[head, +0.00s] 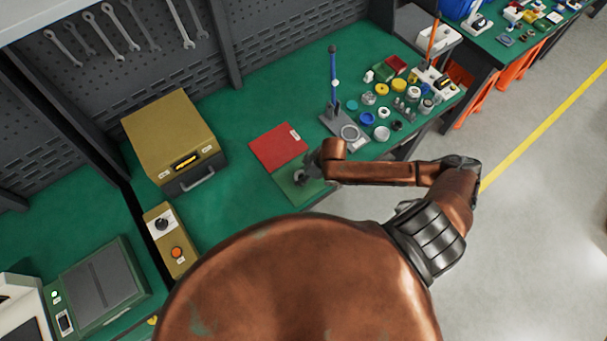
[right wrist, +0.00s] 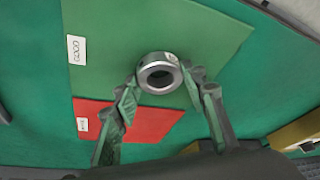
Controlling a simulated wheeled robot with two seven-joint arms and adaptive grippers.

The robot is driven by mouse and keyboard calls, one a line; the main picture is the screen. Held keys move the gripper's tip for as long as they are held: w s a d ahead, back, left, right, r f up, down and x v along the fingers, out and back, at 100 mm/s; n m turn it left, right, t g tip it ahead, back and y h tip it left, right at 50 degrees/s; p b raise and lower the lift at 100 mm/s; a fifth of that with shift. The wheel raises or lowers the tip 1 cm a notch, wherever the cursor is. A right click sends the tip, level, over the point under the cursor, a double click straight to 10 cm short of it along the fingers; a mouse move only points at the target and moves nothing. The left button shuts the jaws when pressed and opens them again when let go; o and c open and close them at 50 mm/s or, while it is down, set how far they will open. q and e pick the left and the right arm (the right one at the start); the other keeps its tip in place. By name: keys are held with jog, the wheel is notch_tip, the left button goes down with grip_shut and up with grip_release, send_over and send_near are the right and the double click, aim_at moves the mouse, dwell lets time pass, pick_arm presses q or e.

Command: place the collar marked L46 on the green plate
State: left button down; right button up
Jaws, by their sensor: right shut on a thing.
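A metal collar (right wrist: 160,73) with a round bore is between the fingertips of my right gripper (right wrist: 161,82) in the right wrist view, and the gripper is shut on it. No marking on it is readable. The green plate (right wrist: 200,32) with a white label reading GOOD lies behind the collar. I cannot tell whether the collar touches the plate. In the head view my right gripper (head: 305,173) is over the green plate (head: 309,191), partly hiding it. My left gripper is not in view.
A red plate (head: 278,146) adjoins the green one. A grey stand with a blue post (head: 334,80) and several rings and small parts (head: 382,133) are to the right. An ochre box (head: 172,135) with a handle and a button box (head: 172,240) stand left. Green mat between is clear.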

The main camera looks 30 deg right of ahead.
jog(key=o, duration=1.6)
jog(key=shift+f, duration=0.1)
jog(key=shift+c, duration=0.2)
jog(key=v, duration=1.2)
